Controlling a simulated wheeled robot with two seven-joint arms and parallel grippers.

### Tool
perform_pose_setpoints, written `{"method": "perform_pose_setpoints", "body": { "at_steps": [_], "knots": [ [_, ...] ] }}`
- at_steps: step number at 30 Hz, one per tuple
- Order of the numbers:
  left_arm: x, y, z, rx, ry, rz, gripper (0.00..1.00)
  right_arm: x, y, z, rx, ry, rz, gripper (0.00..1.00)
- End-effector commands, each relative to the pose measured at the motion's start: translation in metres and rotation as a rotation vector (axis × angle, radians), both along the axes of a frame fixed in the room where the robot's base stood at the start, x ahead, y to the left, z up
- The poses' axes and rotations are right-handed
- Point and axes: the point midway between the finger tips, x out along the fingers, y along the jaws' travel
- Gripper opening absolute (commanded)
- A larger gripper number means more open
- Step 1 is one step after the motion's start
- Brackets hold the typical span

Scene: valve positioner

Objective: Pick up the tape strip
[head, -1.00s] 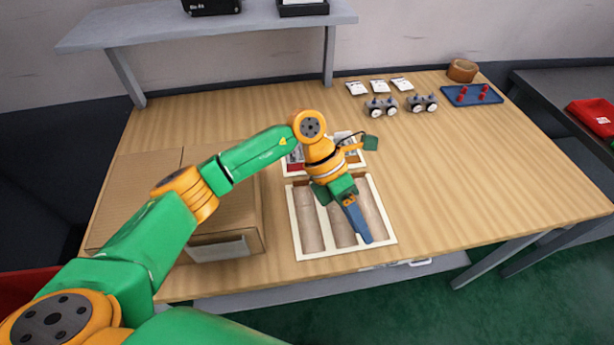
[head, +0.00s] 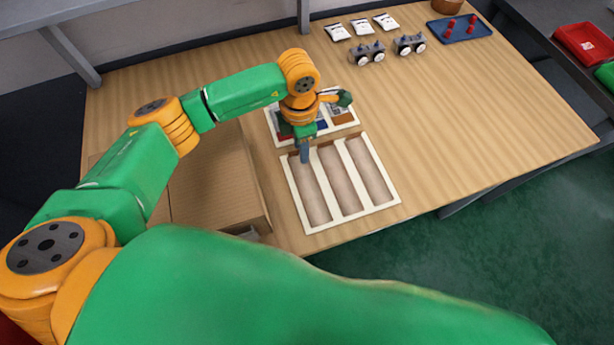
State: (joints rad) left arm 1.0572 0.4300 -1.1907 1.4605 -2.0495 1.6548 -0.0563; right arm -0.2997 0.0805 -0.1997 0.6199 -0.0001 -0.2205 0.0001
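I cannot pick out the tape strip for certain in the head view. My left gripper (head: 304,154) points down at the back left of a white-framed tray (head: 393,203) with three long brown compartments. Its blue-grey fingers show as one narrow shape, so I cannot tell whether they are open or shut, or whether they touch the tray. A smaller white tray (head: 273,124) with red, blue and brown parts lies just behind and is partly hidden by my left wrist. My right gripper is not in view.
A cardboard box (head: 215,185) stands left of the trays, partly behind my arm. White packets (head: 362,27), two wheeled grey parts (head: 368,53) and a blue tray (head: 466,28) with red pegs stand at the back. The table's right side is clear.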

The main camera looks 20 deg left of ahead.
Motion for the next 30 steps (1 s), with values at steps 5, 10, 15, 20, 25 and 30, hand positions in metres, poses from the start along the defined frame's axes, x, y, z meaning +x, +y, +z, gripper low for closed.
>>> {"method": "perform_pose_setpoints", "body": {
  "at_steps": [5,10,15,20,25,30],
  "knots": [
    [0.0,0.0,-0.001,-0.001,-0.001,0.0,0.33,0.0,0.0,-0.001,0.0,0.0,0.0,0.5],
    [0.0,0.0,0.0,-0.001,-0.001,0.0,0.0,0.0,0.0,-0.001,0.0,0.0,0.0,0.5],
    [0.0,0.0,0.0,-0.001,-0.001,0.0,0.0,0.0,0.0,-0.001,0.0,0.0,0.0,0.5],
    [0.0,0.0,0.0,-0.001,-0.001,0.0,0.0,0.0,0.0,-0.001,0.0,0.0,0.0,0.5],
    [0.001,0.0,0.009,-0.001,-0.003,-0.001,0.0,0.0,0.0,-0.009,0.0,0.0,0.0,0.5],
    [-0.011,-0.01,0.046,-0.004,-0.007,-0.009,0.0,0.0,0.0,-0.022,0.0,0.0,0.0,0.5]
  ]
}}
